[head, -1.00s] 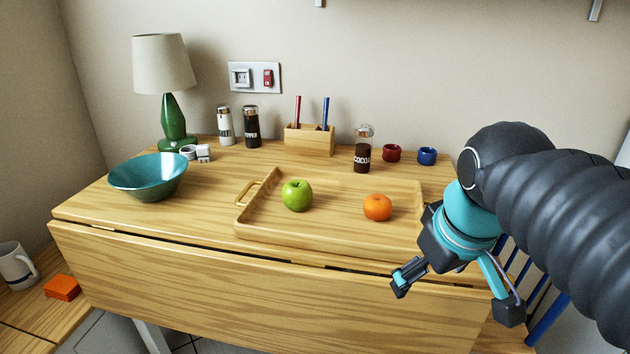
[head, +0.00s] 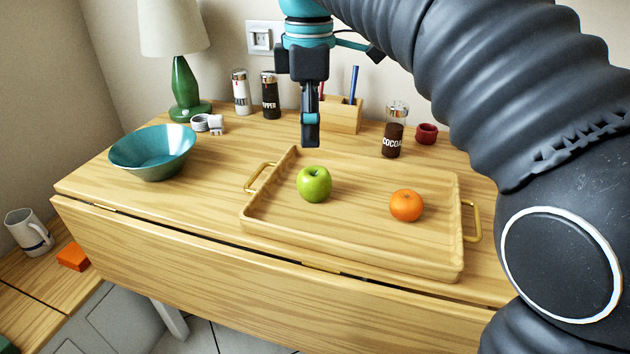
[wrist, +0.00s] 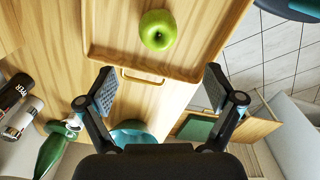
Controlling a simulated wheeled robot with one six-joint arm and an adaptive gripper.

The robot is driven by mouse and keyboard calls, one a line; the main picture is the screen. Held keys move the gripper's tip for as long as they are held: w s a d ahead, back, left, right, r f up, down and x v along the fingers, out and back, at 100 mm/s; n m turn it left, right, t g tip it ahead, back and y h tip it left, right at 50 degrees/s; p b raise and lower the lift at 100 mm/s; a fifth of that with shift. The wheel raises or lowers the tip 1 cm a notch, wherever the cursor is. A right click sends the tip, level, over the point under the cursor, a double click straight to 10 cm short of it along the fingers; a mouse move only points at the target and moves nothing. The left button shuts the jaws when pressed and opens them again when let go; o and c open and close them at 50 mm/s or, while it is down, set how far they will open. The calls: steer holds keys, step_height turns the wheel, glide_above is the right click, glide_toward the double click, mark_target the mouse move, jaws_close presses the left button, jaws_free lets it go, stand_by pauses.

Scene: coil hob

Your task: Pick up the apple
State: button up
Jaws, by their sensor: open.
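The green apple (head: 314,184) sits in the left part of the wooden tray (head: 350,247). My gripper (head: 311,140) points down in the head view, above the table and just above the apple in the picture. In the wrist view the apple (wrist: 157,30) shows at the top, beyond the fingertips. My gripper (wrist: 158,88) is open there, with nothing between its two fingers, and the tray's brass handle (wrist: 141,76) shows between them. The apple is fully visible and apart from my gripper.
An orange (head: 406,206) lies in the tray right of the apple. A teal bowl (head: 153,153) and a lamp (head: 183,85) stand to the left. Shakers, a pen holder (head: 342,115), a cocoa jar (head: 394,133) and a red ring (head: 427,134) line the back.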

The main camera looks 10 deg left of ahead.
mark_target(315, 171)
steer(key=f, duration=0.3)
steer(key=f+b, duration=0.1)
steer(key=f, duration=0.7)
steer(key=shift+w+d+f+b, duration=0.25)
steer(key=shift+d+b, duration=0.1)
steer(key=c, duration=1.3)
